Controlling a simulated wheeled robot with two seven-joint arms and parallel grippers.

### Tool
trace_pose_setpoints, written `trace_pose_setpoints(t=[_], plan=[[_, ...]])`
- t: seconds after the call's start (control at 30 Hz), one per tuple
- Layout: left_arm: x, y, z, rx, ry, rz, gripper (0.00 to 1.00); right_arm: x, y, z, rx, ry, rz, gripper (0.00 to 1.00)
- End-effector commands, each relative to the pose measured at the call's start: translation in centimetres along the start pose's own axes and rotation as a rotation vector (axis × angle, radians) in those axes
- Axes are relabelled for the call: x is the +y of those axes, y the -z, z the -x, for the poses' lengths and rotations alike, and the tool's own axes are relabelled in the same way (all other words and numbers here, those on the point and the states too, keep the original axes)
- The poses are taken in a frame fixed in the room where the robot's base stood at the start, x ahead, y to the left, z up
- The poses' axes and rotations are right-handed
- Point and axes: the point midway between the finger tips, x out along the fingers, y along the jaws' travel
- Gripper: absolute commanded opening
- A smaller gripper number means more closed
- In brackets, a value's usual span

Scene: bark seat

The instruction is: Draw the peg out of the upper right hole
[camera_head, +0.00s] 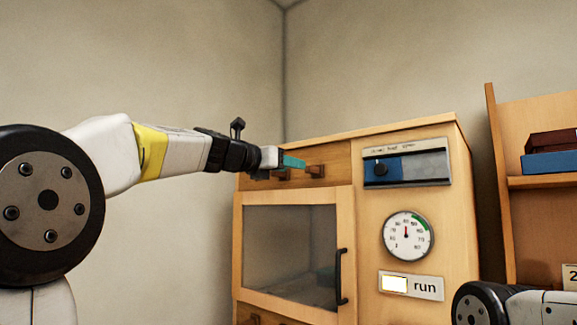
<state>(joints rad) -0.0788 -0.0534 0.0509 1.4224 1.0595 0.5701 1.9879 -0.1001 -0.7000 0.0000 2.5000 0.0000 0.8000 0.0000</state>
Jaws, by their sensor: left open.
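A wooden cabinet (366,215) stands ahead, with a wooden strip across its upper left front. A brown peg (316,171) sticks out at the right part of this strip. Another brown peg (282,175) shows to its left, partly hidden by my gripper. The holes themselves are covered by the pegs. My left gripper (284,165) is open, with teal fingers, in front of the strip. Its fingers are just left of the right peg; I cannot tell whether they touch it. Part of my right arm shows at the lower right, but its gripper is out of view.
Below the strip is a glass door (290,250) with a black handle (340,277). A blue-and-grey panel (407,168), a round gauge (407,236) and a "run" label (425,287) are to the right. A shelf (540,182) holds boxes at far right.

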Motion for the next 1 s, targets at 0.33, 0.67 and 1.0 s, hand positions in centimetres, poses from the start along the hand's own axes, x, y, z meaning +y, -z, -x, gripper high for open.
trace_pose_setpoints(t=[0.33,0.67,1.0], plan=[[-0.1,0.1,-3.4,0.002,0.002,-0.003,0.47,0.0,0.0,0.0,0.000,0.000,0.000,0.36],[-0.1,0.1,-7.3,0.002,0.002,-0.004,0.47,0.0,0.0,0.0,0.000,0.000,0.000,0.36],[-0.1,0.1,-10.3,0.002,0.001,-0.004,0.47,0.0,0.0,0.0,0.000,0.000,0.000,0.36]])
